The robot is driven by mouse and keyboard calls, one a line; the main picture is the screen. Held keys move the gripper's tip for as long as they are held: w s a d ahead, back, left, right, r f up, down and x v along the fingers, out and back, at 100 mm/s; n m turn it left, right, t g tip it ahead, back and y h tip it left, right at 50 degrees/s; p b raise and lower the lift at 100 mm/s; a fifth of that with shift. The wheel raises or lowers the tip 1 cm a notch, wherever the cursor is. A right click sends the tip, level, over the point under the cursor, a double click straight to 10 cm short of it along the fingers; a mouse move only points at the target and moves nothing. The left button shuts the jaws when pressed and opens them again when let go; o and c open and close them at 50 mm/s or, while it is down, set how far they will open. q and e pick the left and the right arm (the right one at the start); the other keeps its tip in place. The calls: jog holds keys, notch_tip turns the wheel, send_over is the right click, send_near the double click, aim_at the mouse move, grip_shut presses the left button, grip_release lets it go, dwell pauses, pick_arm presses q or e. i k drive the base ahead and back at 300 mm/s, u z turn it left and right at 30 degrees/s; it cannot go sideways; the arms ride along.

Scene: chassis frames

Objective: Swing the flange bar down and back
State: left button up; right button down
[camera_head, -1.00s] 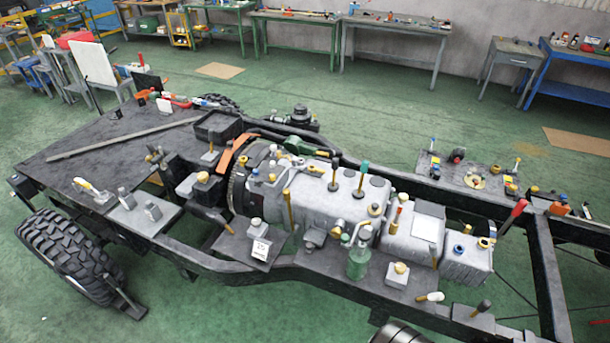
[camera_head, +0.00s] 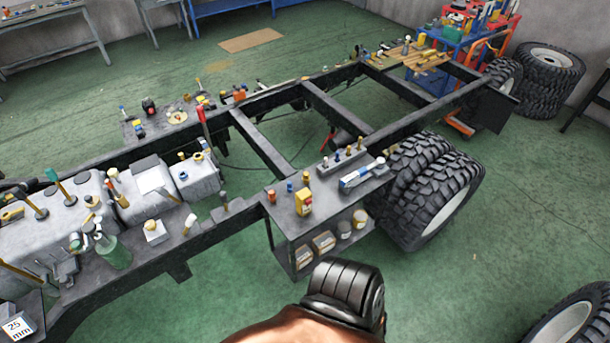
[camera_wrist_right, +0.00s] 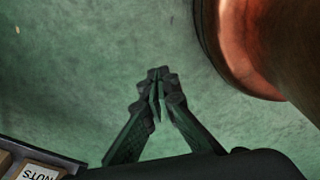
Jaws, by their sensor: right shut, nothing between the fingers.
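I cannot pick out the flange bar for certain in either view. A red-handled lever (camera_head: 203,127) stands nearly upright by the grey gearbox housing in the head view. My right gripper (camera_wrist_right: 158,76) shows in the wrist view, with its dark fingertips together and nothing between them. It is above the green floor, apart from any part of the chassis. My right gripper's fingers do not show in the head view, and my left gripper is in neither view.
The dark chassis frame (camera_head: 275,153) crosses the head view. A side shelf (camera_head: 283,214) holds a yellow box (camera_head: 303,201) and small boxes labelled below. Large tyres (camera_head: 432,190) stand right of it. In the wrist view a labelled box (camera_wrist_right: 40,171) is at bottom left. Green floor (camera_head: 500,250) lies open.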

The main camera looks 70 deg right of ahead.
aim_at(202, 144)
jog(key=z, duration=0.3)
jog(key=k, duration=0.4)
jog(key=z, duration=0.2)
jog(key=i, duration=0.65)
jog(key=z, duration=0.7)
jog(key=i, duration=0.35)
jog(key=z, duration=0.35)
jog(key=k, duration=0.2)
jog(key=z, duration=0.05)
